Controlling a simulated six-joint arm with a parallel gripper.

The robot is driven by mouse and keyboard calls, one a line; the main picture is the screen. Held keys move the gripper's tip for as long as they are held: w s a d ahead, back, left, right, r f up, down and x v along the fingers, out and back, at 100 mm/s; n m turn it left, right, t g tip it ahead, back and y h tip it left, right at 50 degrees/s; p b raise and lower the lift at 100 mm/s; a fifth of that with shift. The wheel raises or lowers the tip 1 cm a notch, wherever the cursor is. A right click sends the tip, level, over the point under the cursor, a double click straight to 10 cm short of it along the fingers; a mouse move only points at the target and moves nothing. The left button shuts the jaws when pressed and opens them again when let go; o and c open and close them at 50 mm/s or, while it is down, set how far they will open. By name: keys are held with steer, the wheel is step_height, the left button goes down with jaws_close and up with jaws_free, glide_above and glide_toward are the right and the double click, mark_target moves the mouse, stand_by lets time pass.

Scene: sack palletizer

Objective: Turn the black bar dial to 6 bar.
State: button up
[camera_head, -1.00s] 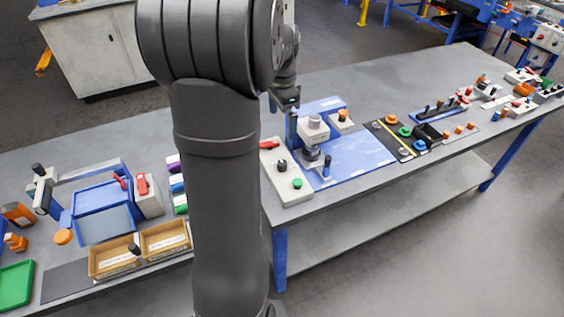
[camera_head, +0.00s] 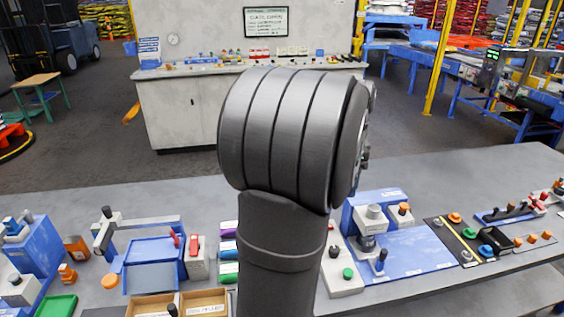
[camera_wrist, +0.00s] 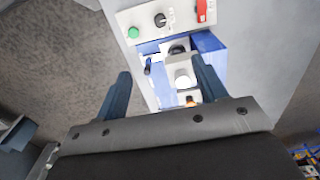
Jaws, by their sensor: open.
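A black dial (camera_head: 333,251) sits on a white panel (camera_head: 340,287) beside my arm, above a green button (camera_head: 347,273). In the wrist view the same black dial (camera_wrist: 160,20) is near the top centre, between the green button (camera_wrist: 133,32) and a red switch (camera_wrist: 202,10). Its scale and pointer reading are too small to tell. My gripper (camera_wrist: 164,76) is open and empty, its two blue fingers apart, with the dial beyond the fingertips and not touched. In the head view my gripper is hidden behind my arm.
A blue station (camera_head: 410,252) with a white block and a small black-topped handle stands right of the panel. A black plate with coloured buttons (camera_head: 455,217) is farther right. Left of my arm are a blue tray (camera_head: 150,250) and cardboard boxes (camera_head: 203,301).

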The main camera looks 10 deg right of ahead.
steer(key=shift+c, duration=1)
step_height(320, 180, down, 26)
steer(key=n, duration=2.4)
steer(key=shift+n, duration=0.4)
steer(key=shift+r, duration=0.1)
steer(key=c, duration=1)
